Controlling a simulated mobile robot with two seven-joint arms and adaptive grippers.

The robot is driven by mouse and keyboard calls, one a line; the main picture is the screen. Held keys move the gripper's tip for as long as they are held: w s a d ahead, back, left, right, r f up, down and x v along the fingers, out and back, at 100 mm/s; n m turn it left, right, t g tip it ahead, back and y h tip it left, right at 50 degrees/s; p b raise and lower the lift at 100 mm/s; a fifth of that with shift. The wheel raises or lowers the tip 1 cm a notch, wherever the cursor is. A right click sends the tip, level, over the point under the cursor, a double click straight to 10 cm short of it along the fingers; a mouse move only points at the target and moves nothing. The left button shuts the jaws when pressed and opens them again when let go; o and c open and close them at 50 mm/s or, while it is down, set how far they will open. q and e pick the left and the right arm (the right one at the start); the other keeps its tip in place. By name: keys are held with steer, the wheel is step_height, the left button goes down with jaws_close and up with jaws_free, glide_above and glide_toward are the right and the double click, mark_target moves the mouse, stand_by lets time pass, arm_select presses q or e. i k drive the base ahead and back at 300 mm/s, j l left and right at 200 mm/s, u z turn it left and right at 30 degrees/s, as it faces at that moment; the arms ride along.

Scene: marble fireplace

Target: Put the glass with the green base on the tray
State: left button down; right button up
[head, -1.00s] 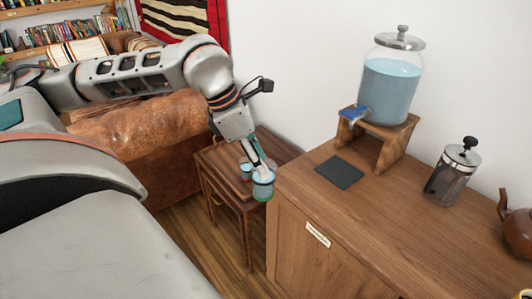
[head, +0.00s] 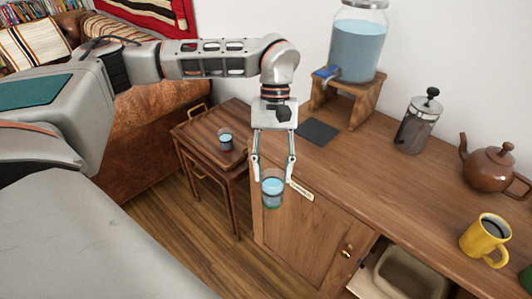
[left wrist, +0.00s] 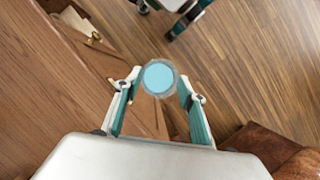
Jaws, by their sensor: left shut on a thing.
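My left gripper (head: 272,172) is shut on a glass (head: 272,191) with a green base and blue liquid inside. It holds the glass upright in the air in front of the wooden cabinet. In the left wrist view the glass (left wrist: 159,77) shows from above, between the fingertips of my left gripper (left wrist: 157,88). A brown wooden tray (head: 203,131) with brass-coloured handles lies on the small side table, left of the held glass. Another glass (head: 226,141) with blue liquid stands on the tray; its base colour is hard to tell.
The wooden cabinet (head: 385,190) carries a water dispenser (head: 356,45), a dark mat (head: 317,131), a French press (head: 417,122), a brown teapot (head: 488,167) and a yellow mug (head: 484,238). A brown leather sofa (head: 140,140) stands behind the side table. A drawer is open at lower right.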

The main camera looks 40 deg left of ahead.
mark_target(204, 132)
steer(key=i+j, duration=0.1)
steer(key=j, duration=0.8)
steer(key=i+j+z, duration=0.1)
steer(key=j, duration=0.75)
steer(key=i+j, duration=0.1)
steer(key=j, duration=0.8)
